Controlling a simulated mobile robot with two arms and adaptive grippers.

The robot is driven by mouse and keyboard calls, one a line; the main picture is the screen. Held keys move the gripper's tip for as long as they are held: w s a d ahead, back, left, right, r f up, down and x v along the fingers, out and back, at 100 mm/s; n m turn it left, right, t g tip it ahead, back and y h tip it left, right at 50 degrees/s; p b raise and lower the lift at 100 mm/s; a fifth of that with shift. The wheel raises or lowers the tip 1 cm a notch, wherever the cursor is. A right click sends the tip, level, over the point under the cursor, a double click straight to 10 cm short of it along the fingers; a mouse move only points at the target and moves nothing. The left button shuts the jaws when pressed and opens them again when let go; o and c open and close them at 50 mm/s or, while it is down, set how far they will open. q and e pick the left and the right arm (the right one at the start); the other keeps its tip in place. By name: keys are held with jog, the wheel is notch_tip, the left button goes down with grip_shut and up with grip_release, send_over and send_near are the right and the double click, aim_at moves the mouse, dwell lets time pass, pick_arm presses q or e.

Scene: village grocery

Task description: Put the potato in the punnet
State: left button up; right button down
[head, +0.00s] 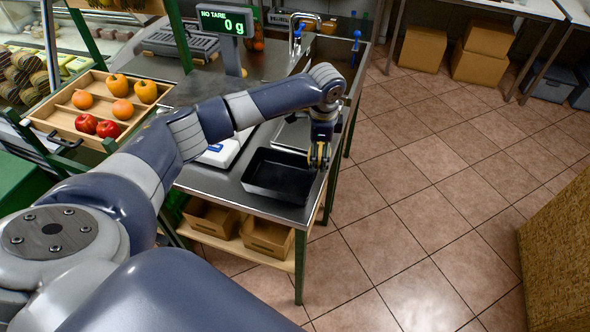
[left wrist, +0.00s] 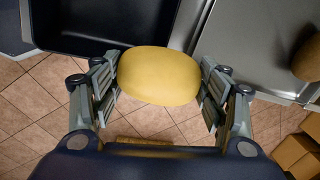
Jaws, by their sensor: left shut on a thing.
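The potato (left wrist: 159,76) is a smooth yellow oval, held between both finger pads in the left wrist view. My left gripper (head: 318,158) is shut on it, pointing down by the right edge of the steel counter. The punnet (head: 279,190) is a black rectangular tray, empty as far as I see, at the counter's front corner. In the head view the gripper is just right of the punnet's far right corner. In the left wrist view the punnet (left wrist: 100,22) lies beyond the potato, to the upper left. My right gripper is not in view.
A brown rounded thing (left wrist: 307,58) lies on the steel surface in the left wrist view. A white scale (head: 222,152) stands left of the punnet. Tiled floor is open to the right.

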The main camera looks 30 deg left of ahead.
pick_arm(q)
jog(key=p, duration=0.2)
send_over(295, 182)
jog(key=shift+d+f, duration=0.25)
jog(key=shift+f, duration=0.05)
jog(key=shift+s+a+f, duration=0.1)
jog(key=shift+s, duration=0.1)
notch_tip(295, 182, down, 3)
jog(key=shift+r+p, duration=0.2)
jog(key=shift+p, duration=0.35)
jog(key=shift+f, duration=0.5)
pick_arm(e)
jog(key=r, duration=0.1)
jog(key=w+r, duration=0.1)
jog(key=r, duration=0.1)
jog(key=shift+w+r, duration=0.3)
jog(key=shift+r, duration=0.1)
pick_arm(q)
jog(key=o, duration=1.1)
jog(key=shift+f, duration=0.1)
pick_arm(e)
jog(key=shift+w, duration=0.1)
pick_arm(q)
jog(key=shift+o, duration=0.2)
notch_tip(295, 182, up, 12)
jog(key=s+b, duration=0.1)
jog(key=shift+d, duration=0.4)
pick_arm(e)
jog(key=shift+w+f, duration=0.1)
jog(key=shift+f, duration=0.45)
